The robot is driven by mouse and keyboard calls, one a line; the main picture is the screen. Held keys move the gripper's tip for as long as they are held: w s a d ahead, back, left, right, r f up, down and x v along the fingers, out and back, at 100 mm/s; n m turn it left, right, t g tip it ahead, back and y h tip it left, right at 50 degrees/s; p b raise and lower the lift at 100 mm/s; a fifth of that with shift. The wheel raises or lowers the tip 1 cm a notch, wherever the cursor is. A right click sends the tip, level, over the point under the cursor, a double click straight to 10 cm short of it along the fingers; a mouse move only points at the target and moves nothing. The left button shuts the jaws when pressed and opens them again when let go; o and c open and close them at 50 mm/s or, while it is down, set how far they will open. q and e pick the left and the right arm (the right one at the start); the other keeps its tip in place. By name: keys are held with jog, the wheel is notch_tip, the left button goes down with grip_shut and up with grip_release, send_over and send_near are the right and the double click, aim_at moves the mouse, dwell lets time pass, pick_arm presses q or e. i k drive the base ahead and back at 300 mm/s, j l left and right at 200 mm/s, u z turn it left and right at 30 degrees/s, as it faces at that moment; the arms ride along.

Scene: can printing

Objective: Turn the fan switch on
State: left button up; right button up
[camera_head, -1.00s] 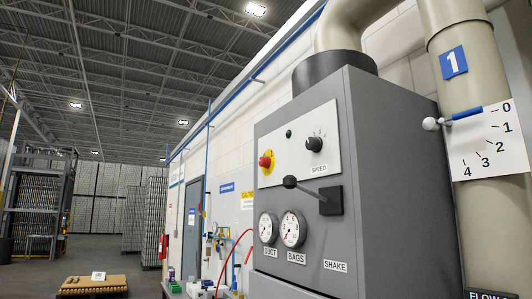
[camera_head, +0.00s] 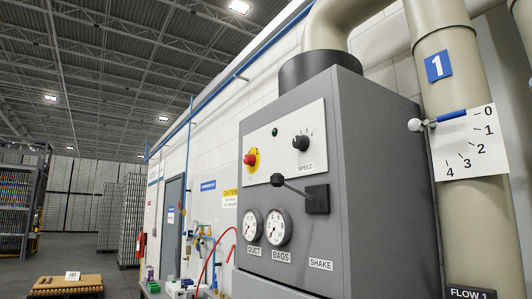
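A grey machine cabinet (camera_head: 375,180) stands right of centre in the head view. Its white control panel (camera_head: 262,148) carries a black rotary knob (camera_head: 300,142) labelled SPEED, a red button on a yellow base (camera_head: 251,158) and a small dark indicator (camera_head: 275,132). Below the panel is a black lever (camera_head: 298,187) on a dark mount; its knob end points left. I cannot tell which of these is the fan switch. Neither gripper is in view.
Two round gauges (camera_head: 278,227) sit below the lever. At the right, a beige pipe (camera_head: 470,85) has a blue-handled valve (camera_head: 440,118) beside a 0 to 4 scale. A red hose (camera_head: 222,250) hangs left of the cabinet. A pallet (camera_head: 66,286) lies at lower left, with open floor behind it.

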aim_at(248, 160)
jog(key=z, duration=0.25)
jog(key=i+j+z, duration=0.25)
jog(key=j+z, duration=0.3)
jog(key=j, duration=0.2)
jog(key=i+j+z, duration=0.25)
jog(key=j, duration=0.2)
jog(key=k, duration=0.1)
